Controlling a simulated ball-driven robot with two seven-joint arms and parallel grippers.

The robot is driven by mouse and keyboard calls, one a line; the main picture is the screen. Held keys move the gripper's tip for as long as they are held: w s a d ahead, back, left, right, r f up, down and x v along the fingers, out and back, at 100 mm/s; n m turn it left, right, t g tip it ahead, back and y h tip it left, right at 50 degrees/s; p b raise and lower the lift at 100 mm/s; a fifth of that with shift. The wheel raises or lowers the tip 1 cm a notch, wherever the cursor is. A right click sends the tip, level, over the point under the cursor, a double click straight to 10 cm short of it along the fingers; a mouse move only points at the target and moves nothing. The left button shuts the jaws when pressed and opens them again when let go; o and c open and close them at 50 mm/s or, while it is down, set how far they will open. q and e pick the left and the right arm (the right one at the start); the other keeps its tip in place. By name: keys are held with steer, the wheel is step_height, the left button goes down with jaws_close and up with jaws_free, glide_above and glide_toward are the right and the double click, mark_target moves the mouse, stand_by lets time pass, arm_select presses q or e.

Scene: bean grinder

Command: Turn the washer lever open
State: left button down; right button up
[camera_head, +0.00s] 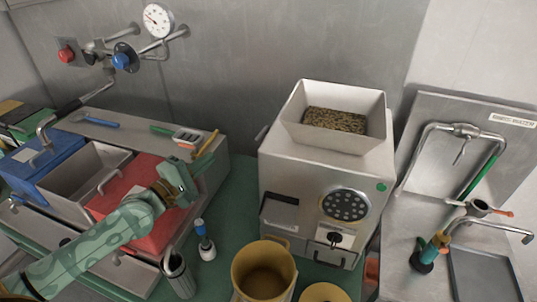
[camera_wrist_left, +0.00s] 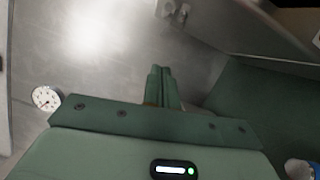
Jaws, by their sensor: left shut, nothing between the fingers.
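My left gripper (camera_head: 182,182) is over the red panel (camera_head: 140,222) of the counter unit on the left. In the left wrist view its fingers (camera_wrist_left: 162,86) are shut together with nothing between them. I cannot tell for sure which part is the washer lever. On the right, a metal washing station has a bent pipe (camera_head: 432,140) with a small lever (camera_head: 461,151), a green bar (camera_head: 482,174) and an orange-tipped handle (camera_head: 498,211). My left gripper is far from this station and touches none of it. My right gripper is not in view.
A grinder (camera_head: 292,182) with a bean-filled hopper (camera_head: 297,127) stands between my left gripper and the station. A tan bucket (camera_head: 241,270) stands in front. Wall pipes carry a blue knob (camera_head: 121,61), a red knob (camera_head: 66,55) and a gauge (camera_head: 158,20).

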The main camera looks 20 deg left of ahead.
mark_target(261, 136)
arm_select(q)
steer(key=w+d+r+p, duration=0.1)
steer(key=w+d+p, duration=0.1)
steer(key=w+d, duration=0.4)
steer(key=x, duration=0.3)
steer(key=shift+w, duration=0.2)
steer(key=shift+a, duration=0.2)
steer(key=shift+s+d+r+p, duration=0.15)
steer(key=shift+d+p, duration=0.6)
steer(key=shift+p, duration=0.4)
